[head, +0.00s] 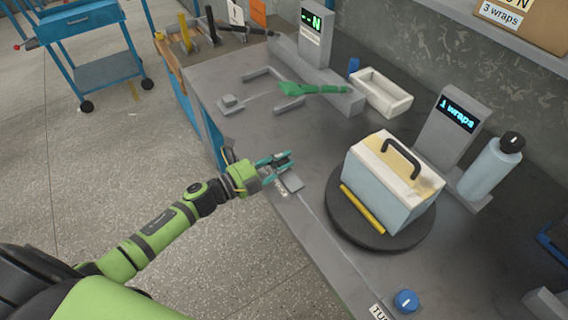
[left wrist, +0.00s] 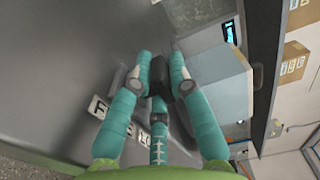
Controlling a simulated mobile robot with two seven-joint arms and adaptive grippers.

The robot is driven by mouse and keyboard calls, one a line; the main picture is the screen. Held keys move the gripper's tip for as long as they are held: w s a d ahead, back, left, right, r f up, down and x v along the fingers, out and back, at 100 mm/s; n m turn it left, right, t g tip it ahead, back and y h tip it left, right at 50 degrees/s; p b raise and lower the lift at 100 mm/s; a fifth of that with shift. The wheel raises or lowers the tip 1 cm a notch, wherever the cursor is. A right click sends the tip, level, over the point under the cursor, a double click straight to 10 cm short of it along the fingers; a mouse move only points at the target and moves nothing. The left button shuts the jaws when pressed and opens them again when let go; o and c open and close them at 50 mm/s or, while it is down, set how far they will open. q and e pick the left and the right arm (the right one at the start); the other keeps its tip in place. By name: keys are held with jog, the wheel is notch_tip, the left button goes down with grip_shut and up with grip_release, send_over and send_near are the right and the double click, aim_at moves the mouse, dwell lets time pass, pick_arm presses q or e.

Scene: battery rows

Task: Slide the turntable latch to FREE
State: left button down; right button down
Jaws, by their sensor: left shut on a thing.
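The turntable (head: 345,222) is a dark round disc on the grey bench. A pale blue box with a cream lid and black handle (head: 385,185) stands on it, and the box also shows in the left wrist view (left wrist: 215,75). The latch is a dark knob (left wrist: 160,72) on a grey plate (head: 291,183) at the bench's front edge, left of the turntable. My left gripper (head: 282,160) is shut on the latch knob; its teal fingers flank the knob in the left wrist view. White lettered labels (left wrist: 98,107) lie beside it, partly hidden by the fingers. My right gripper is out of view.
A yellow bar (head: 362,208) lies at the box's foot. A display reading "1 wraps" (head: 455,115) and a bottle (head: 490,168) stand behind. A blue knob (head: 406,301) is at the front. A white tray (head: 382,92) and green tool (head: 310,88) are farther back.

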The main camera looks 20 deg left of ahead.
pick_arm(q)
jog(key=c, duration=1.1)
grip_release()
jog(key=shift+c, duration=0.2)
jog(key=v, duration=1.2)
